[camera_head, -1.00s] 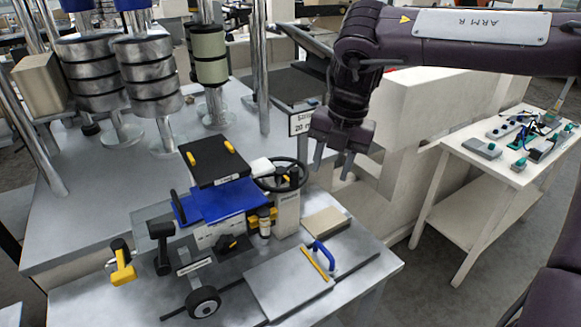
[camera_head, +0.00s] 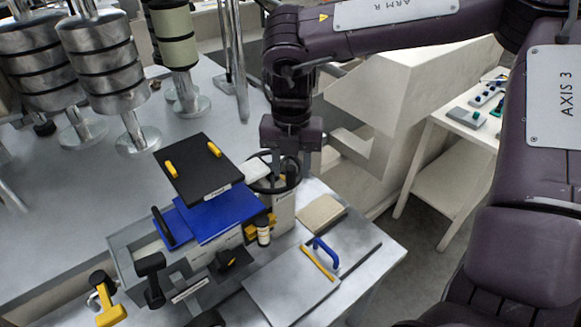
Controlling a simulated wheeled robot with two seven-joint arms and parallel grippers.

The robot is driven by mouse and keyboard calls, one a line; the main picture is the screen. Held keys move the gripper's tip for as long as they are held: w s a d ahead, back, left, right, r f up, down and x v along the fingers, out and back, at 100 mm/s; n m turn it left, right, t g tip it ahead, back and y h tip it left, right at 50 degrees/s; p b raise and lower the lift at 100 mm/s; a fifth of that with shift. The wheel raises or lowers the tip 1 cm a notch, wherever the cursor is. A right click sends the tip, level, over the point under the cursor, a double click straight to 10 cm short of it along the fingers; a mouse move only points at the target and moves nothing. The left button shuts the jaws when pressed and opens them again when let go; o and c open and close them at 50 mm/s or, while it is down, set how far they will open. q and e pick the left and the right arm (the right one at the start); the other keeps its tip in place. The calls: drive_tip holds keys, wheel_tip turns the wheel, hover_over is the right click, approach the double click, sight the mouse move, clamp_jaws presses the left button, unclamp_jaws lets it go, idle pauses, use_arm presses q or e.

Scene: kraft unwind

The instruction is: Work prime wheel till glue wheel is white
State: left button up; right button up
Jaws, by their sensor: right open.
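A black handwheel (camera_head: 268,189) sits on top of a pale grey post (camera_head: 282,212) on the machine; I take it for the prime wheel. My right gripper (camera_head: 291,170) is open, pointing down at the handwheel's far right side, with its fingers overlapping the rim in the picture. I cannot tell if they touch it. A small dark wheel (camera_head: 207,319) at the machine's front is cut by the bottom edge; I cannot tell if it is the glue wheel, and no white coating shows on it. My left gripper is not in view.
A black lid with yellow grips (camera_head: 197,168) and a blue block (camera_head: 215,215) stand left of the handwheel. A small bottle (camera_head: 263,232) is close by. A plate with a blue handle (camera_head: 325,252) lies at front right. Metal rollers (camera_head: 110,75) stand behind left.

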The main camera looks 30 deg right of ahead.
drive_tip(key=shift+f, duration=0.6)
drive_tip(key=shift+w+f, duration=0.15)
drive_tip(key=shift+f, duration=0.35)
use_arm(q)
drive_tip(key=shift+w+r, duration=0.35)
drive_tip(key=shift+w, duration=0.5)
use_arm(e)
clamp_jaws()
